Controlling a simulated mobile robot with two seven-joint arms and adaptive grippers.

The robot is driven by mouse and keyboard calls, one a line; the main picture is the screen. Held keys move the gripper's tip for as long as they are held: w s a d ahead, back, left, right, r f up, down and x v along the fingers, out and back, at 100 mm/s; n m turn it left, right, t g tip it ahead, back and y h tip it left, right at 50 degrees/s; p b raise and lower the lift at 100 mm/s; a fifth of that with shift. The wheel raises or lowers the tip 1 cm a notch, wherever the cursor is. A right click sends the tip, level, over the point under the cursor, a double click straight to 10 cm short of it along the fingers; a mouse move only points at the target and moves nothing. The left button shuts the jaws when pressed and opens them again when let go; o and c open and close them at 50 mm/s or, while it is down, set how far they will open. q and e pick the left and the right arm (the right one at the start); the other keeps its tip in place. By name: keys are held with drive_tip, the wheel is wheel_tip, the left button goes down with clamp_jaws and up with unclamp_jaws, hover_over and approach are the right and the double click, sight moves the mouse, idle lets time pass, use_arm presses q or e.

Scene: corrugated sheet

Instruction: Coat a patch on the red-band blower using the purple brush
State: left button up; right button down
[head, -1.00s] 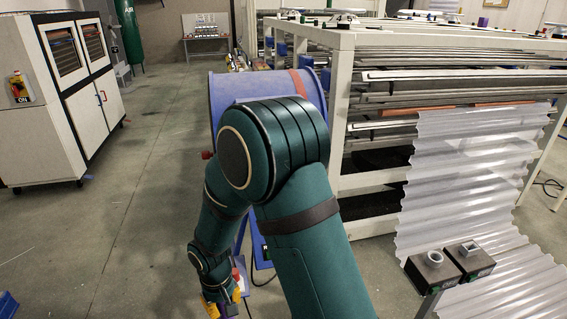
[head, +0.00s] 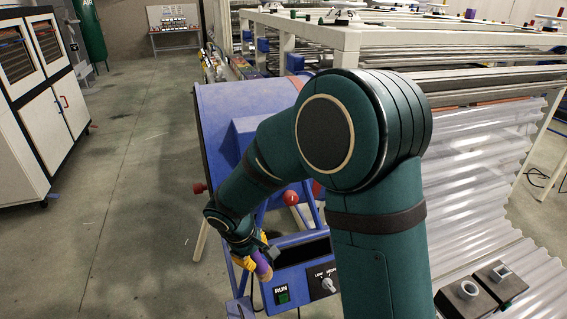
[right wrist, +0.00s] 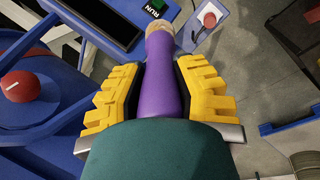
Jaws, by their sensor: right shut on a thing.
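The blower (head: 225,112) is a big blue drum housing on a blue frame, left of centre in the head view. A piece of its red band (head: 297,82) shows at the top; my arm hides much of the drum. My right gripper (head: 252,258) is low in front of the blower, by its control panel. It is shut on the purple brush (head: 262,267). In the right wrist view the purple handle (right wrist: 165,85) lies between the yellow finger pads, its tan end pointing away. My left gripper is not in view.
The control panel (head: 305,284) has a green RUN button and a dial. Red knobs (head: 291,198) stick out of the blower. A white-framed machine with corrugated clear sheet (head: 480,190) stands at right. Two small black boxes (head: 482,293) sit at bottom right.

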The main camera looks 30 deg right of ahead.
drive_tip(key=d+r+n+t+p, duration=0.1)
drive_tip(key=d+r+n+t, duration=0.25)
drive_tip(key=r, duration=0.55)
drive_tip(key=d+r+n+t+p, duration=0.2)
drive_tip(key=d+r+n+t, duration=0.15)
drive_tip(key=r, duration=0.55)
drive_tip(key=d+r+n+t+p, duration=0.1)
drive_tip(key=d+r+n+t, duration=0.25)
drive_tip(key=r, duration=0.65)
drive_tip(key=w+p, duration=0.1)
drive_tip(key=w, duration=0.5)
drive_tip(key=shift+d+f+n+g, duration=0.3)
drive_tip(key=shift+d+n+g, duration=0.05)
drive_tip(key=shift+w+d, duration=0.15)
drive_tip(key=shift+w, duration=0.6)
